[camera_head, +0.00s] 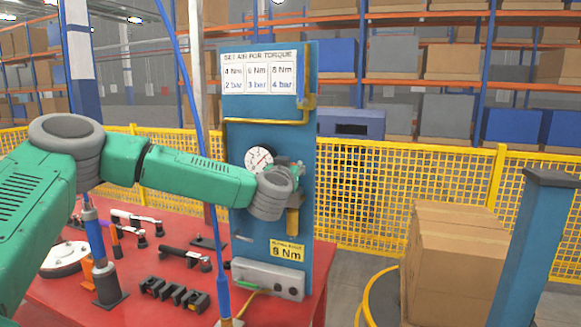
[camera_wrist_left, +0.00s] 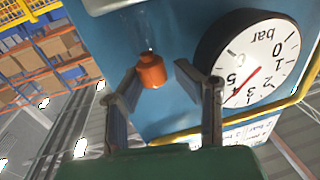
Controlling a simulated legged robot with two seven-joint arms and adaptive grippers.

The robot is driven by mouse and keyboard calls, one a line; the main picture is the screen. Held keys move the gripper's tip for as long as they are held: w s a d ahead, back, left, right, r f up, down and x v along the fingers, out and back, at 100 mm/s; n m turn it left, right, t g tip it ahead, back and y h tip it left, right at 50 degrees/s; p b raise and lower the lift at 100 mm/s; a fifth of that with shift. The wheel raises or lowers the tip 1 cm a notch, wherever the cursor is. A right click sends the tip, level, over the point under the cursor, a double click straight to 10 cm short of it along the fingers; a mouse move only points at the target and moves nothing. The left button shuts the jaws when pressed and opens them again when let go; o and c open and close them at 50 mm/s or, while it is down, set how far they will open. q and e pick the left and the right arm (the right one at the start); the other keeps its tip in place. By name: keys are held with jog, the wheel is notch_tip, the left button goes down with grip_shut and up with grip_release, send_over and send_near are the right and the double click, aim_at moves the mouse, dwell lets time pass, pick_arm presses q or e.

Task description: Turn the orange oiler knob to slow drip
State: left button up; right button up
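The orange oiler knob (camera_wrist_left: 151,72) shows in the left wrist view, below a clear tube on the blue panel (camera_wrist_left: 180,30). My left gripper (camera_wrist_left: 157,69) is open, with one finger on each side of the knob. A gap shows between the knob and the right-hand finger; whether the left-hand finger touches it I cannot tell. In the head view my left gripper (camera_head: 291,170) is at the blue panel (camera_head: 270,135), just right of the white gauge (camera_head: 259,160). My wrist covers part of that spot, and I cannot make out the knob there. My right gripper is not in view.
The gauge (camera_wrist_left: 262,62) lies close to the right-hand finger in the wrist view. A yellow pipe (camera_head: 265,121) crosses the panel above my gripper. A blue hose (camera_head: 196,110) hangs in front of the red table (camera_head: 150,290), which holds several tools. Cardboard boxes (camera_head: 455,265) stand right.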

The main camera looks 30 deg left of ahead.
pick_arm(q)
jog(key=shift+w+a+f, duration=0.1)
jog(key=shift+w+f, duration=0.1)
jog(key=shift+d+r, duration=0.15)
jog(key=shift+d, duration=0.25)
grip_shut()
jog(key=shift+d, duration=0.1)
jog(key=shift+r+y+p, duration=0.15)
jog(key=shift+y+p, duration=0.15)
jog(key=shift+p, duration=0.05)
jog(key=shift+w+d+r+n+g+y+p, duration=0.1)
jog(key=shift+r+n+g+y+p, duration=0.15)
jog(key=shift+n+g+y+p, duration=0.65)
jog(key=n+g+y+p, duration=0.1)
jog(key=n+y+p, duration=0.1)
jog(key=y, duration=0.1)
jog(key=shift+f, duration=0.1)
jog(key=shift+w+n+g+y+p, duration=0.15)
jog(key=shift+n+g+y+p, duration=0.2)
jog(key=shift+n+g+y, duration=1.5)
jog(key=shift+g, duration=0.55)
